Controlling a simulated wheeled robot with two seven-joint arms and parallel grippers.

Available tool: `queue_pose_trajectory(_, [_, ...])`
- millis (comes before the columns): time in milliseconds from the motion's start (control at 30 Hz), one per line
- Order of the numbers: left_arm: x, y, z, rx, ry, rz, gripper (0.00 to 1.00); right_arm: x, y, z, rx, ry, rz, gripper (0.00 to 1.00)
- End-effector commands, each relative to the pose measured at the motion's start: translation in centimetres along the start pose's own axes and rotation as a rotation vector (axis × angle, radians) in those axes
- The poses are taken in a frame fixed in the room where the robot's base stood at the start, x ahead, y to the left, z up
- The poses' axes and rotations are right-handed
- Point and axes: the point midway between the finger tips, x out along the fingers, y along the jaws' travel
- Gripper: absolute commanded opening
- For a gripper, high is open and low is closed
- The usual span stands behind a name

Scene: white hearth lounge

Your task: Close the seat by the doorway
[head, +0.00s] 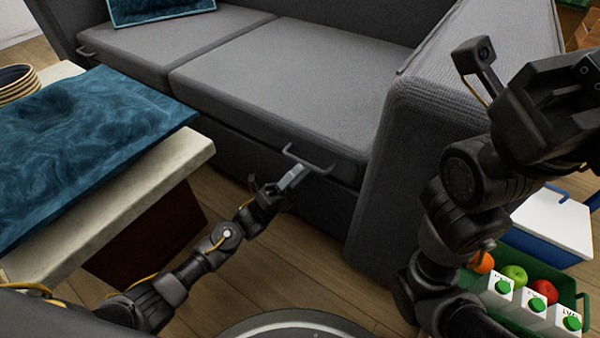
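The grey sofa has two seats. The nearer right seat (285,85) has a grey bar handle (308,161) on its front edge. It lies nearly flat, with a dark gap under its front edge by the armrest. The far left seat (170,45) also lies nearly flat, with its own handle (86,50). No doorway is visible. My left gripper (294,178) is just below and in front of the near handle, pale fingertips close to it; contact and finger opening are unclear. My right gripper (575,100) is raised at the right, above the armrest side, partly cut off.
A pale-topped table (165,178) with a blue cushion (85,140) and a striped bowl (17,82) stands at left. A green crate (520,270) of fruit and cartons and a white-lidded blue box (555,222) stand right of the armrest (425,115). Floor shows between table and sofa.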

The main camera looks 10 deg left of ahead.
Motion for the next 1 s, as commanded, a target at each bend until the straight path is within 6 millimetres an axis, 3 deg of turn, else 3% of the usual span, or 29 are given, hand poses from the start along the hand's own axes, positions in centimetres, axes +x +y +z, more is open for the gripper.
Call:
queue_pose_trajectory(267, [-0.4, -0.1, 0.1, 0.000, 0.001, -0.002, 0.33, 0.2, 0.0, 0.1, 0.000, 0.001, -0.001, 0.36])
queue_pose_trajectory(700, [-8.3, -0.1, 0.0, -0.001, 0.002, 0.000, 0.33, -0.5, 0.2, 0.5, -0.009, -0.027, -0.014, 0.36])
queue_pose_trajectory(1000, [-10.7, 0.0, 0.0, -0.001, 0.002, -0.001, 0.33, -0.7, 0.1, 0.4, -0.010, -0.028, -0.023, 0.36])
